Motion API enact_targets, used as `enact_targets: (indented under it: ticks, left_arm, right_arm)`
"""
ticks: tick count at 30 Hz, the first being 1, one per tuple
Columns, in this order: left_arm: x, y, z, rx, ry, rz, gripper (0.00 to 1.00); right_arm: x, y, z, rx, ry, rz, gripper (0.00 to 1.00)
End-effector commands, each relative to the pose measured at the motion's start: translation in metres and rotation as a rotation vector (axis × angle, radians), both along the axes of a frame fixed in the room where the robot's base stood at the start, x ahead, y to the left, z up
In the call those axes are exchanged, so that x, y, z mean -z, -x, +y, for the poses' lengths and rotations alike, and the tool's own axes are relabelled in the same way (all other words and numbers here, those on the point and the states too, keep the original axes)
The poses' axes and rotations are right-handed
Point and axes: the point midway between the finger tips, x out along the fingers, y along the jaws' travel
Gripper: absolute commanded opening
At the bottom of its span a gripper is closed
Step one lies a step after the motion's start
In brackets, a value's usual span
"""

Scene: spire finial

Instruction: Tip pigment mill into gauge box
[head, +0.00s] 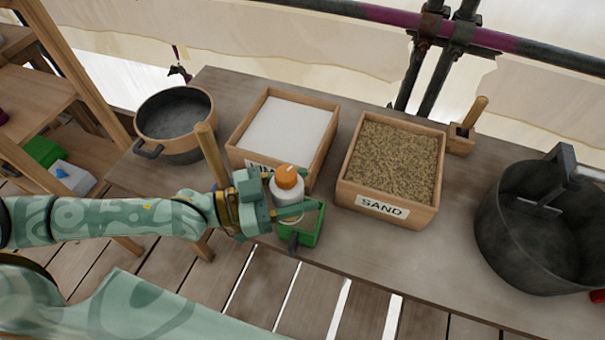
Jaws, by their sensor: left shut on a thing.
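The pigment mill (287,192), a white bottle-like cylinder with an orange top, is held in my left gripper (281,202). The gripper is shut on its body, and the mill looks about upright. A small green open box (311,232), which I take as the gauge box, stands at the table's front edge just below and beside the mill. The gripper and mill hide part of this box, so I cannot see its contents well. My right gripper is not in view.
A wooden box of white powder (240,150) stands behind the gripper, its label mostly hidden. The sand box (352,196) is to its right. A grey pot (174,148) is at left, a large dark bucket (525,262) at right. A wooden stick (210,150) rises beside my gripper.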

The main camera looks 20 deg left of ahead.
Motion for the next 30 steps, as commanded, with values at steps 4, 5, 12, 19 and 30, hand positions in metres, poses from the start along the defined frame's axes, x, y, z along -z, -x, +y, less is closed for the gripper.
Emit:
enact_targets:
  ticks: [4, 5, 12, 19, 30]
  left_arm:
    - [-0.003, -0.002, 0.001, -0.010, -0.008, 0.011, 0.26]
    - [-0.003, -0.003, 0.001, -0.011, -0.012, 0.019, 0.26]
    - [0.010, -0.005, -0.001, -0.010, -0.088, 0.151, 0.26]
    - [0.030, -0.007, -0.002, -0.010, -0.178, 0.314, 0.26]
    - [0.041, -0.011, -0.004, -0.009, -0.277, 0.492, 0.26]
  right_arm:
    - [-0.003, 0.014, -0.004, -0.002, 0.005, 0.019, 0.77]
    - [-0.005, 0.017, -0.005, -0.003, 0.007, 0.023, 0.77]
    - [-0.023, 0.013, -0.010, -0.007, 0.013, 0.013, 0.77]
    - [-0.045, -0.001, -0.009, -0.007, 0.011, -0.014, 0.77]
    - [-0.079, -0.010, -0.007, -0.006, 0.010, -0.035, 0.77]
